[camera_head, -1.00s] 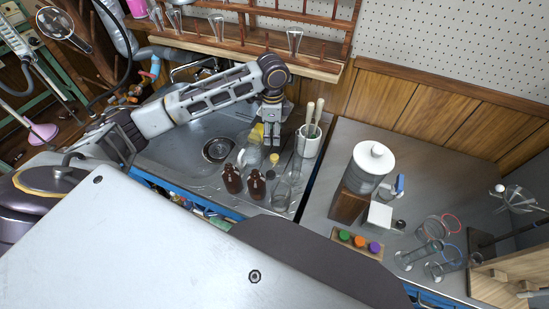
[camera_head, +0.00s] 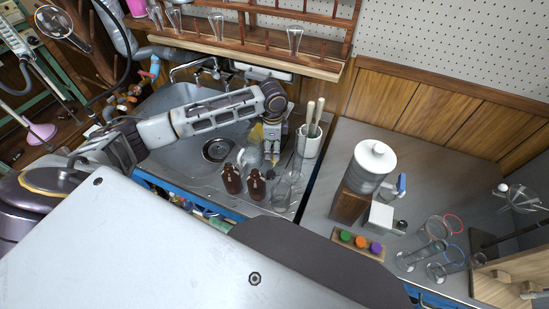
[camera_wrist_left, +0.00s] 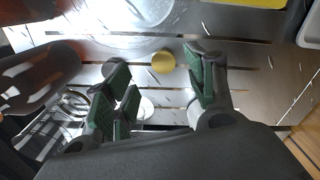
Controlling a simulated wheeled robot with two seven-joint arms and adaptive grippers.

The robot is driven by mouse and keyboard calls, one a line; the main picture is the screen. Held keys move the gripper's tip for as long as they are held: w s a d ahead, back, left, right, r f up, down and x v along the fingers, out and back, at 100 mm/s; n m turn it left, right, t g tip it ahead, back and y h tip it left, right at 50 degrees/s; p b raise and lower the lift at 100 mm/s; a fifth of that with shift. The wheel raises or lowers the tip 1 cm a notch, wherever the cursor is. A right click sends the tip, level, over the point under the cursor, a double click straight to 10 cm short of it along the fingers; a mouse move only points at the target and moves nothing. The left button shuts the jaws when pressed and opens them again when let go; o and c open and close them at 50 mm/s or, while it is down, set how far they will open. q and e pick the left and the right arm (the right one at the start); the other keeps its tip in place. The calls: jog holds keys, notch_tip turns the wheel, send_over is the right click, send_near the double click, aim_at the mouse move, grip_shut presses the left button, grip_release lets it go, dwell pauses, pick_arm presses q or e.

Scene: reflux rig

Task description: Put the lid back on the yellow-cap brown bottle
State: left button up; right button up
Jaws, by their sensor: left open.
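Two brown bottles stand side by side by the sink, the left one (camera_head: 232,178) and the right one (camera_head: 256,185); I cannot tell which one lacks its lid. The small round yellow cap (camera_wrist_left: 163,62) lies on the slatted metal surface in the left wrist view; the gripper mostly hides it in the head view. My left gripper (camera_head: 272,155) points down just behind the bottles. In the wrist view its green-padded fingers (camera_wrist_left: 162,85) are open on either side of the cap, with none clearly touching it. A brown bottle (camera_wrist_left: 38,75) also shows at the left there. My right gripper is out of view.
Clear glassware (camera_head: 287,188) stands right of the bottles, close to the gripper. A white pot with wooden-handled tools (camera_head: 309,143) stands further right. A yellow object (camera_head: 256,133) is behind the gripper. The sink basin (camera_head: 190,140) lies open to the left.

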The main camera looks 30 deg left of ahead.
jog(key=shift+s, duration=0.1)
pick_arm(q)
jog(key=shift+f, duration=0.55)
jog(key=f, duration=0.2)
jog(key=shift+w+d+f+b, duration=0.1)
jog(key=shift+w+f+b, duration=0.2)
jog(key=shift+f, duration=0.75)
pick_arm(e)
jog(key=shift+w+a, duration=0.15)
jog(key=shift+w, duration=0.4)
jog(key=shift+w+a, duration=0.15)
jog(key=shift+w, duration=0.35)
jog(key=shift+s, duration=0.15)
pick_arm(q)
jog(key=c, duration=0.5)
jog(key=shift+c, duration=1.3)
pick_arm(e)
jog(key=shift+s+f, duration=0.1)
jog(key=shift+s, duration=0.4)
